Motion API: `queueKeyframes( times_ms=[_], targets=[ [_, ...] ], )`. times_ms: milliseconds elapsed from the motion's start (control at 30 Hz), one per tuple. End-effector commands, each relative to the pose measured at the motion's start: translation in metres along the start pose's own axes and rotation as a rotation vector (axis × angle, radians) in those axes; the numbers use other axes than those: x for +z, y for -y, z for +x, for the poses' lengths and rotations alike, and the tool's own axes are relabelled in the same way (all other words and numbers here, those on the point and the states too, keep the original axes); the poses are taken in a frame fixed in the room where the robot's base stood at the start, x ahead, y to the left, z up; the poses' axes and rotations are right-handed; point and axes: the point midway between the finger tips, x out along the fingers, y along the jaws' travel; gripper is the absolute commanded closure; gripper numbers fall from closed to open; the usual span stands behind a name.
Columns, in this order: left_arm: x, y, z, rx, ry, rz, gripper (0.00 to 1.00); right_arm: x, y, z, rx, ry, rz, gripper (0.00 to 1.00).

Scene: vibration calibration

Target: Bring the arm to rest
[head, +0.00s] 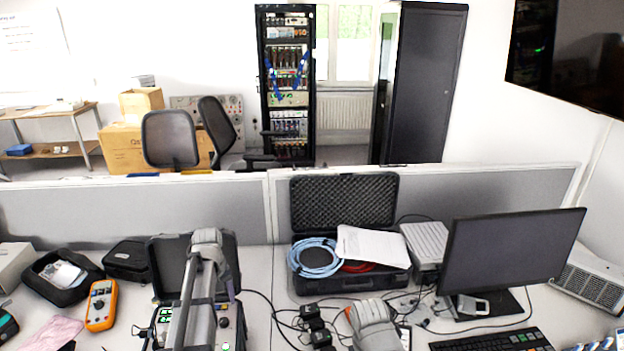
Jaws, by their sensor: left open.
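My left arm (207,245) shows as a grey link in the lower left of the head view, in front of an open black case (168,262). It runs down to the bottom edge of the picture. My left gripper is open, but its fingertips are hard to make out against the dark case and its contents. I see nothing held in it. My right gripper is not in view.
An orange multimeter (101,305) and black pouch (62,276) lie left. An open foam-lined case (343,203) holds blue cable (316,257). A monitor (508,252) and keyboard (492,341) stand right. Cables clutter the centre. A grey partition (135,213) closes the back.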

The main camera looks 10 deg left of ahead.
Motion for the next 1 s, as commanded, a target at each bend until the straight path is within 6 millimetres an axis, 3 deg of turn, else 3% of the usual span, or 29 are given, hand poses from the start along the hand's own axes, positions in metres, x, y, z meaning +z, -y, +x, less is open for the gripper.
queueKeyframes(
  times_ms=[167,300,500,600,800,1000],
  targets=[
    [0.071,-0.047,0.004,-0.020,0.003,0.211,0.33,0.000,0.000,0.004,0.000,0.000,0.000,0.33],
    [0.154,-0.087,0.007,-0.048,0.005,0.470,0.33,-0.001,0.001,0.008,0.000,0.000,0.000,0.33],
    [0.254,-0.112,0.011,-0.085,0.004,0.798,0.33,-0.001,0.001,0.012,0.000,0.000,0.000,0.33],
    [0.287,-0.116,0.012,-0.098,0.003,0.917,0.33,-0.001,0.001,0.013,0.000,0.000,0.001,0.33],
    [0.320,-0.117,0.013,-0.114,0.002,1.037,0.33,-0.001,0.001,0.014,0.000,0.000,0.001,0.33],
    [0.322,-0.118,0.013,-0.116,0.002,1.052,0.33,-0.001,0.001,0.014,0.000,0.000,0.001,0.33]
  ],
)
